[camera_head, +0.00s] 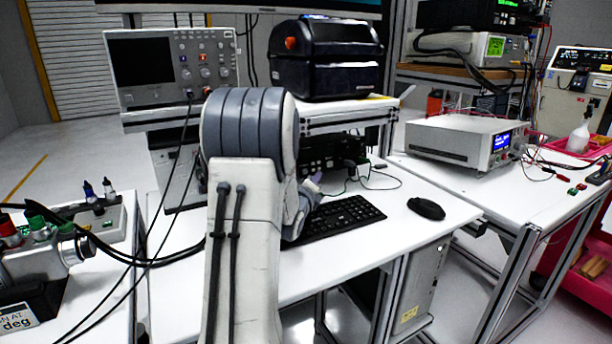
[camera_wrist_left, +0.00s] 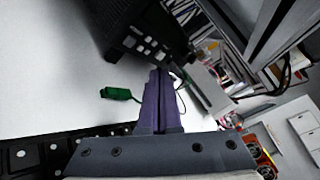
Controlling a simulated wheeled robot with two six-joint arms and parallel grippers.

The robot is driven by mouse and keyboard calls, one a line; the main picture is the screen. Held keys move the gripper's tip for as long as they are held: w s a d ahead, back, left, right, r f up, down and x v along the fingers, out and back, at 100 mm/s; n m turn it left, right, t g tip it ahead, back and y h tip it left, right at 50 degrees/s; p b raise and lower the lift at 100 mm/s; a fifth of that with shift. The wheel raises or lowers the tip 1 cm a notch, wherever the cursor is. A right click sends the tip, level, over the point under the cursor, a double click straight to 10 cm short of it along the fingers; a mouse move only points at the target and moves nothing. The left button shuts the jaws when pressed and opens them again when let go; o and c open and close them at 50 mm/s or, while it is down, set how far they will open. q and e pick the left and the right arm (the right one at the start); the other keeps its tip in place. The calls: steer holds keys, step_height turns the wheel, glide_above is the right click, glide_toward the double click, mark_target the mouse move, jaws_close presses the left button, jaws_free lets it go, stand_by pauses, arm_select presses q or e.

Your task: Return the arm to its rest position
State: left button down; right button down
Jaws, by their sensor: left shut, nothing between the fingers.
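My left arm (camera_head: 243,210) rises through the middle of the head view, white with a grey joint cover. Its left gripper (camera_head: 316,181) shows only in part behind the arm, above the white desk near the keyboard. In the left wrist view, the two purple fingers of the left gripper (camera_wrist_left: 161,84) lie together, shut with nothing between them. A small green connector (camera_wrist_left: 116,93) lies on the white surface to the left of the fingertips, apart from them. My right gripper is in neither view.
The black keyboard (camera_head: 335,217) is partly hidden by my arm, with a mouse (camera_head: 426,208) to its right. An oscilloscope (camera_head: 172,68) and a black printer-like box (camera_head: 325,60) stand on the shelf behind. Dark cables (camera_head: 160,235) hang left of my arm. The desk's front right is clear.

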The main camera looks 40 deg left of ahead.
arm_select(q)
steer(key=shift+s+d+r, duration=0.1)
steer(key=shift+s+d, duration=0.2)
steer(key=shift+d, duration=0.3)
steer(key=shift+r, duration=0.1)
